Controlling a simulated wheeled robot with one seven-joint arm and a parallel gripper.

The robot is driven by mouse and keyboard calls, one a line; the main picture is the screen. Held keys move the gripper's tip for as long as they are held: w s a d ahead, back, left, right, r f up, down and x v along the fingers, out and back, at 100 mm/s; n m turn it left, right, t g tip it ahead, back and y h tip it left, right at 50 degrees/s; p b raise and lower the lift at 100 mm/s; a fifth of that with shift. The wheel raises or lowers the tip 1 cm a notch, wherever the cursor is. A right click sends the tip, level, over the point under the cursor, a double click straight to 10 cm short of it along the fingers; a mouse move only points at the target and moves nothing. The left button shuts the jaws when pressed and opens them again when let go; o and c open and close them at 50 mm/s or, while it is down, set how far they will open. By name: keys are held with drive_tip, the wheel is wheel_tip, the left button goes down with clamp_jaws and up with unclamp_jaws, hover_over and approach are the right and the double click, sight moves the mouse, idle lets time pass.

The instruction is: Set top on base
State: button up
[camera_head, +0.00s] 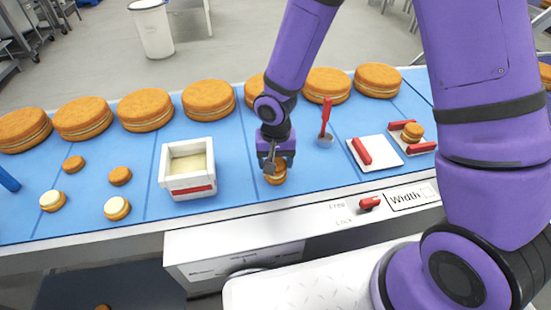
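My gripper (275,168) points down over the belt, with its fingers at a small orange-brown round (277,179) near the front edge. The fingers overlap this round, and I cannot tell whether they are shut on it or whether it is one piece or two stacked. Two small rounds with pale cream tops, like filled bases (52,201) (117,208), lie at the left front. Two plain orange-brown small rounds, like tops (73,163) (120,176), lie behind them. Another small round (413,131) sits between red bars on a white plate (394,137) at the right.
A white box of cream filling (187,165) stands left of my gripper. A red-handled tool (326,115) stands in a small cup behind right. Several large rounds (145,109) line the back. A white plate with a red bar (379,160) and a red knob (369,203) are right.

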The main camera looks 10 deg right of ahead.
drive_tip(key=shift+f, duration=0.45)
idle(0.4)
drive_tip(key=o, duration=0.9)
drive_tip(key=shift+c, duration=0.2)
drive_tip(key=shift+r, duration=3.5)
